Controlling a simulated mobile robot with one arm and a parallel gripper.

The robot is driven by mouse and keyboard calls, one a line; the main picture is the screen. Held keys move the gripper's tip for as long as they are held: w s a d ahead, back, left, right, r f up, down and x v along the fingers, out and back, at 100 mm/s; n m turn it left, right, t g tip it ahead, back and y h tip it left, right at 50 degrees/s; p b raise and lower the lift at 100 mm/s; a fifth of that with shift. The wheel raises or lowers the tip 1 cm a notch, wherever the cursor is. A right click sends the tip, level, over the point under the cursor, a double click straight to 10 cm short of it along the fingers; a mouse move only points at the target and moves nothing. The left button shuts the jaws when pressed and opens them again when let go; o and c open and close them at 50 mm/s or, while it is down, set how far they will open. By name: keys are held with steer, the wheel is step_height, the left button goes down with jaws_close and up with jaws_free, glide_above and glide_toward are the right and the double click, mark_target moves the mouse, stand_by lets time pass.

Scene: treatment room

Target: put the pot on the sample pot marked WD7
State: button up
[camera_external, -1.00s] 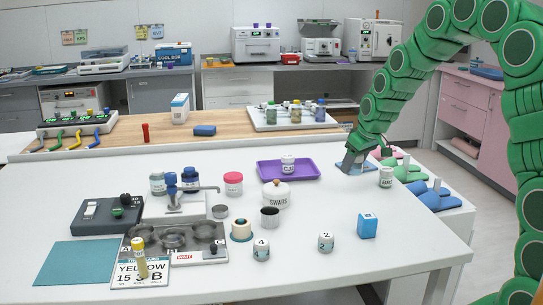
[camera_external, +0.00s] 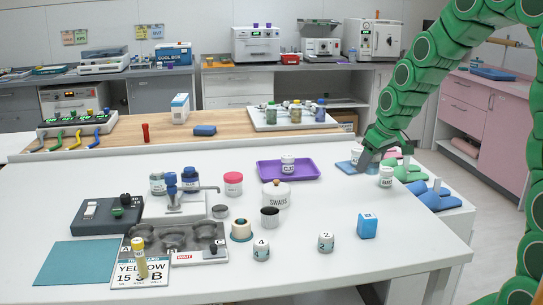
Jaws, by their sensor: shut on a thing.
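My gripper (camera_external: 366,163) is at the right side of the white table, by a blue mat (camera_external: 347,166). It is shut on a pot, which the fingers mostly hide. A small white shape (camera_external: 357,153) shows at the left of the fingers, probably part of that pot. A white-lidded sample pot (camera_external: 386,177) stands upright just right of and in front of my gripper; its label is too small to read surely. Another white-lidded pot (camera_external: 288,164) stands on the purple tray (camera_external: 304,173); its label is not clear either. I cannot tell which pot is marked WD7.
A white canister (camera_external: 276,196), a grey metal cup (camera_external: 270,217), a blue box (camera_external: 367,225) and two numbered pots, 4 (camera_external: 261,250) and 2 (camera_external: 326,242), stand nearer the front. Table between the tray and blue box is clear.

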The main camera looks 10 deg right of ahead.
steer(key=w+a+r+n, duration=0.1)
steer(key=w+a+r, duration=0.15)
steer(key=a, duration=0.75)
steer(key=w+a+r+n+y, duration=0.1)
steer(key=w+a+r+n, duration=0.15)
steer(key=a, duration=0.75)
steer(key=w+a+r+n, duration=0.1)
steer(key=w+a+r, duration=0.15)
steer(key=a, duration=0.65)
steer(key=g, duration=0.1)
glide_toward(227, 174)
steer(key=shift+w+a+f+m, duration=0.25)
steer(key=shift+a+f, duration=0.15)
steer(key=shift+f, duration=0.25)
steer(key=shift+w+a+f, duration=0.25)
steer(key=shift+w+f, duration=0.1)
steer(key=shift+w+a+f, duration=0.1)
steer(key=shift+w+f, duration=0.05)
steer(key=shift+f, duration=1.65)
steer(key=shift+f, duration=0.1)
